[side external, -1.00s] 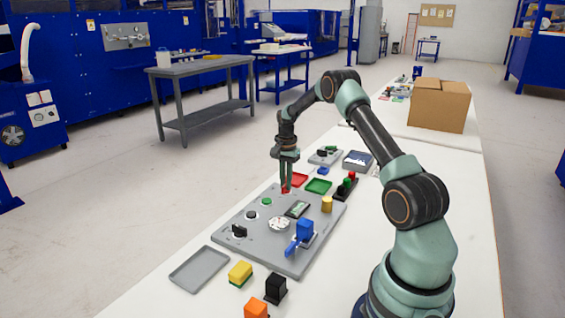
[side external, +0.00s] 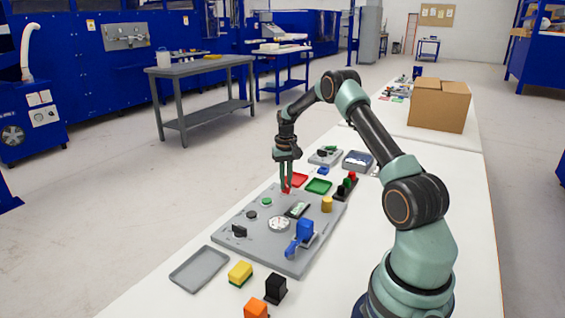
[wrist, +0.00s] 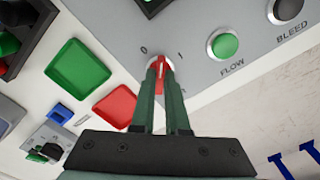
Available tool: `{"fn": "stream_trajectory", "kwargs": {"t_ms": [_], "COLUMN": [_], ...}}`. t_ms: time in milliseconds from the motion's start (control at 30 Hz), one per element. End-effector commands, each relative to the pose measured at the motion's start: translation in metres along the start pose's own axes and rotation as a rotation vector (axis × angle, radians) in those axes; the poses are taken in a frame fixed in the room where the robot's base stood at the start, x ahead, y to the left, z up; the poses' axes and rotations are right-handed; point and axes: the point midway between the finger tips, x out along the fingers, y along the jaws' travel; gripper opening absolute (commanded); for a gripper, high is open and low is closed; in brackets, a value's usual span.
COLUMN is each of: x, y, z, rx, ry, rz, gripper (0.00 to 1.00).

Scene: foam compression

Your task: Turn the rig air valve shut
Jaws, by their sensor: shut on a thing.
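The red air valve handle (wrist: 161,72) sits on a pale round base at the edge of the grey rig panel (wrist: 215,15). The marks 0 and 1 are printed on either side of it, and its top end shows between them in the wrist view. Its exact setting is hard to read because the fingers cover much of it. My gripper (wrist: 160,78) points down with its two green fingers shut on the handle. In the side view my gripper (side external: 287,186) is at the panel's far end, with a bit of red handle (side external: 286,191) showing at the fingertips.
A green FLOW button (wrist: 225,45) and a dark BLEED button (wrist: 287,8) are near the valve. A red tray (wrist: 117,104) and a green tray (wrist: 78,75) lie beside the panel. A blue clamp-like part (side external: 304,232) stands at the panel's near end.

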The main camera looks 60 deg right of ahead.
Motion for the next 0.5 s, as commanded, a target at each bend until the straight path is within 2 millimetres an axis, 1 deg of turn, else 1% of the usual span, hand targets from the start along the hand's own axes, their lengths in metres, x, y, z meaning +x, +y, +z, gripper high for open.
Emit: {"fn": "stream_trajectory", "kwargs": {"t_ms": [500], "x": [-0.0020], "y": [0.0003], "z": [-0.0007], "rx": [-0.471], "ry": [0.002], "rz": [0.000], "gripper": [0.00]}}
